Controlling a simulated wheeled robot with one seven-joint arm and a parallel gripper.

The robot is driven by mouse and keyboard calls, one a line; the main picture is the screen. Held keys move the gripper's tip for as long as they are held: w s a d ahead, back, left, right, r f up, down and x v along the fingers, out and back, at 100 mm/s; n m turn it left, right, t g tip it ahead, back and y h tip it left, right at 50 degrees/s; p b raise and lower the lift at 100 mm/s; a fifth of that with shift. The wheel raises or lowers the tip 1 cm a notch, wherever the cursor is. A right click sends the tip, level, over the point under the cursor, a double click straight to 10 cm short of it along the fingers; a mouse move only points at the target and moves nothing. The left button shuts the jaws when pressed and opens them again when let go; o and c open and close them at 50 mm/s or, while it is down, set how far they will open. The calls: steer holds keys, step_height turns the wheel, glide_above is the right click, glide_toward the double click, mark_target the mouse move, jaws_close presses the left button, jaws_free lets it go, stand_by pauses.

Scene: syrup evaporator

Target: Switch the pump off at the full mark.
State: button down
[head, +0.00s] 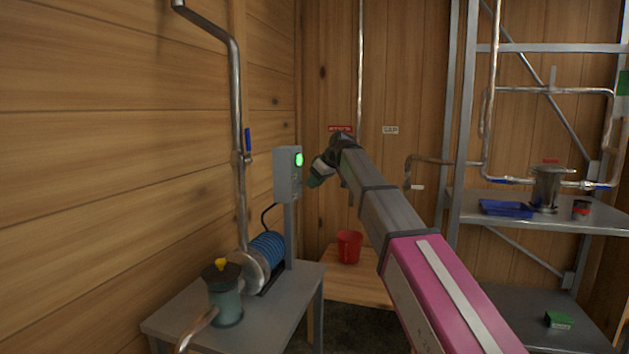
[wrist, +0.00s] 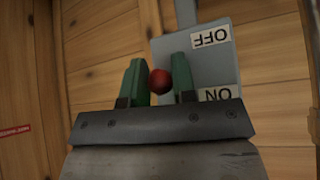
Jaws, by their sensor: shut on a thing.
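The grey switch box (head: 288,174) stands on a post above the pump bench, with a green lamp (head: 299,159) lit on it. In the wrist view the box is upside down, with an OFF label (wrist: 210,37) and an ON label (wrist: 218,95). My gripper (head: 317,179) is at the box; in the wrist view its green fingers (wrist: 159,82) are shut on a red knob (wrist: 160,81) in front of the plate. The knob's stem is hidden. The blue ribbed pump (head: 267,250) sits on the bench below. I cannot make out a full mark.
The grey bench (head: 180,325) holds a teal filter jar (head: 226,300) with a yellow top. A red mug (head: 348,246) stands on a wooden surface behind. At right, a metal shelf (head: 600,218) carries a metal pot (head: 546,186) and a blue tray (head: 505,208). Pipes run along the walls.

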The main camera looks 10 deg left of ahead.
steer(key=shift+a+f+m+t+y, duration=0.15)
steer(key=shift+f+y, duration=0.55)
steer(key=shift+y, duration=0.65)
steer(key=shift+a+f+m+t+y, duration=0.15)
steer(key=shift+f+y, duration=0.5)
steer(key=shift+y, duration=0.65)
steer(key=shift+f+m+t+y, duration=0.1)
steer(key=shift+f+t+y, duration=0.1)
steer(key=shift+f+y, duration=0.85)
steer(key=shift+r+y, duration=0.35)
steer(key=shift+y, duration=0.05)
steer(key=c, duration=0.9)
jaws_free()
steer(key=shift+c, duration=0.2)
steer(key=v, duration=1)
steer(key=shift+d, duration=0.35)
steer(key=shift+s, duration=0.15)
